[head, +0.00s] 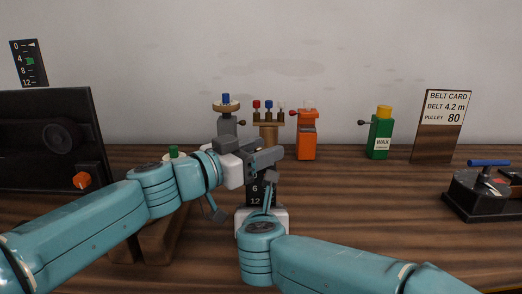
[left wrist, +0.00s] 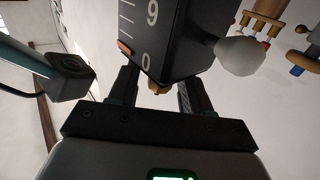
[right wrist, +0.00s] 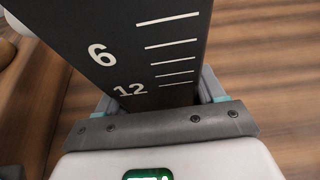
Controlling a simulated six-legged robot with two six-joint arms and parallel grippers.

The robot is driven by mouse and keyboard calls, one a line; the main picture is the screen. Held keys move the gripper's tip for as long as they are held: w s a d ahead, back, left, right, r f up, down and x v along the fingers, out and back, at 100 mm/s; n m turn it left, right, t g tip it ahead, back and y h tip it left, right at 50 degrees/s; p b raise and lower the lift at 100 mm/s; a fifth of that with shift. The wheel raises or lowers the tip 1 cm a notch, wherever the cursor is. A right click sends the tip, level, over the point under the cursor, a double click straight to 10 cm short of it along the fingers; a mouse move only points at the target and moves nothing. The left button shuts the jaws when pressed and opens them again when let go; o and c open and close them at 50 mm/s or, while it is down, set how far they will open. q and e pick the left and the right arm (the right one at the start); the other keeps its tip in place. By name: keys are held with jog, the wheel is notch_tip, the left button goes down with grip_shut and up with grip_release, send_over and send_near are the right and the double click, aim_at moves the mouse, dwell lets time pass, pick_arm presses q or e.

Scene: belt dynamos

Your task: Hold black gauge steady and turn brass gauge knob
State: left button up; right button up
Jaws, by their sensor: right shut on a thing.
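The black gauge (head: 253,188) stands at the middle of the bench, marked 6 and 12 low on its face; it also fills much of the right wrist view (right wrist: 150,45). My right gripper (right wrist: 158,95) is shut on its lower part, one finger on each side. In the left wrist view the gauge's upper end (left wrist: 165,35) shows 9, 0 and an orange mark. The small brass knob (left wrist: 160,89) is partly visible below that end, between the fingers of my left gripper (left wrist: 160,85). That gripper is open, with gaps beside the knob. The head view hides the knob.
A belt card (head: 437,140) and a blue-handled device (head: 483,190) are right. A black panel (head: 45,120) stands left. Bench right of centre is clear.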

pick_arm(q)
jog(key=v, duration=1.2)
jog(key=shift+o, duration=0.2)
jog(key=x, duration=1)
jog(key=shift+d, duration=0.15)
grip_shut()
jog(key=shift+r, duration=0.1)
